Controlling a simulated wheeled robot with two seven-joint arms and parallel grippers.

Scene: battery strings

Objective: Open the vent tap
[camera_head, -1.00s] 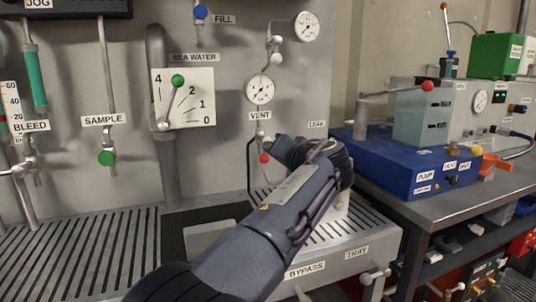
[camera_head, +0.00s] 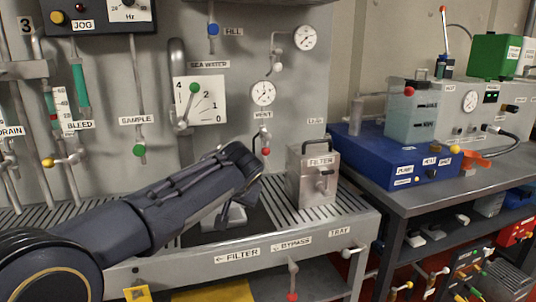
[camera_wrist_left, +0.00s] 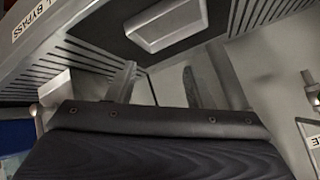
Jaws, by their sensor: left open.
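The vent tap (camera_head: 265,150) has a red ball knob on a thin lever and hangs below the VENT label (camera_head: 263,114) and a round gauge (camera_head: 263,93) on the grey panel. My left arm comes in from the left, and my left gripper (camera_head: 250,192) is low in front of the panel, below the tap and apart from it. In the left wrist view its fingers (camera_wrist_left: 158,85) are spread with nothing held between them. The tap does not show clearly in the wrist view. My right gripper is not in view.
The metal FILTER box (camera_head: 311,180) stands right of my left gripper on the slotted tray (camera_head: 350,207). A pale block (camera_head: 224,216) lies below the gripper. The sea water lever (camera_head: 189,105) and sample tap (camera_head: 139,150) are left of the vent. A blue unit (camera_head: 385,155) stands right.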

